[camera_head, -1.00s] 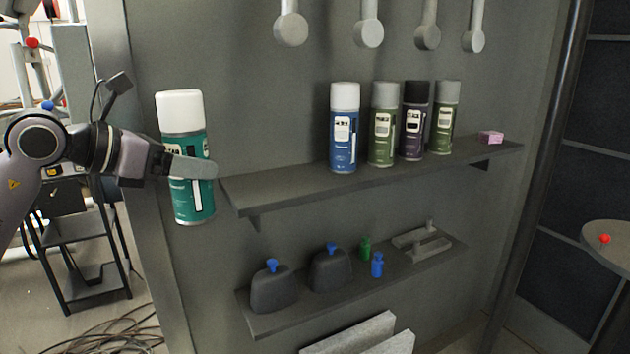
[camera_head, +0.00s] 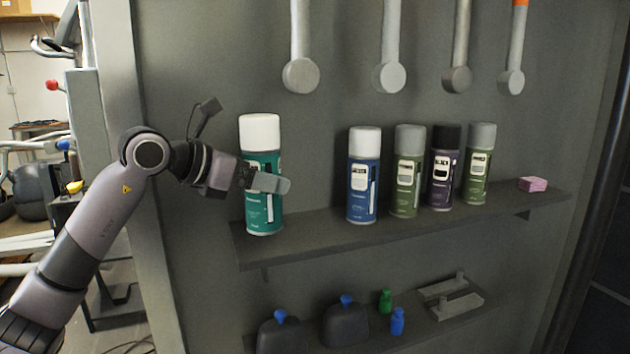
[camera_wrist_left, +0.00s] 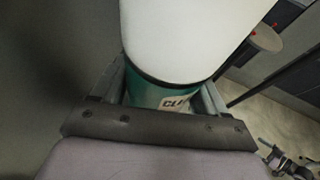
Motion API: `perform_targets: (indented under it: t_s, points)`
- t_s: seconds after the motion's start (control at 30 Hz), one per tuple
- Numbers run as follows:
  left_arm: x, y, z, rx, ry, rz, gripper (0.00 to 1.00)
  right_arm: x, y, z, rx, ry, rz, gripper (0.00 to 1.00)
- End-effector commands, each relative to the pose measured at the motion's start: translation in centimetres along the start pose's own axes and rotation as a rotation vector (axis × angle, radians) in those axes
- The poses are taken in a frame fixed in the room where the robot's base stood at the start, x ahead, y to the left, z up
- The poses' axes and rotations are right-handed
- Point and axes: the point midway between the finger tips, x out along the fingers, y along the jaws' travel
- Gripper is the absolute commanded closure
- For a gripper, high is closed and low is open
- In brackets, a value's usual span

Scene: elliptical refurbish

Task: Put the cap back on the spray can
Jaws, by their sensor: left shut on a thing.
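A teal spray can (camera_head: 263,210) with a white cap (camera_head: 260,131) on its top is upright at the left end of the upper shelf. My left gripper (camera_head: 268,184) is shut around the can's body, below the cap. In the left wrist view the white cap (camera_wrist_left: 190,35) fills the top middle, and the teal body (camera_wrist_left: 160,95) sits between the fingers of the gripper (camera_wrist_left: 165,100). The can's base is at the shelf's level; I cannot tell whether it touches. My right gripper is not in view.
The upper shelf (camera_head: 400,222) also holds a blue can (camera_head: 362,190), two green cans (camera_head: 407,185) (camera_head: 480,175), a dark purple can (camera_head: 442,180) and a pink block (camera_head: 533,184). Grey hanging tools (camera_head: 301,60) are above. Dark bottles (camera_head: 345,322) stand on the lower shelf.

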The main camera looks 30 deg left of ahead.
Motion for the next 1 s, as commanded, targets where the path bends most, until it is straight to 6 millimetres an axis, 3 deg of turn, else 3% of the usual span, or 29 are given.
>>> perform_targets:
  t_s: [0.03,0.4,0.7,0.8,1.0]
  points:
    - [1.0,-0.2,1.1,-0.002,-0.005,-0.005,0.69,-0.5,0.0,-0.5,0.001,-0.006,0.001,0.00]
    - [8.5,-0.2,3.9,-0.001,-0.003,-0.003,0.69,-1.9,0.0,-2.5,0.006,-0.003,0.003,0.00]
    - [10.7,-0.1,4.7,0.001,-0.003,-0.002,0.69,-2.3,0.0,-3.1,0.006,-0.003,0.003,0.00]
    - [11.2,0.0,3.0,0.000,0.001,0.000,0.69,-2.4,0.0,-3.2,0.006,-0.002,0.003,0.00]
    - [11.8,0.0,1.3,0.001,-0.003,0.000,0.69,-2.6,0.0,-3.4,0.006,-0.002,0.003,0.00]
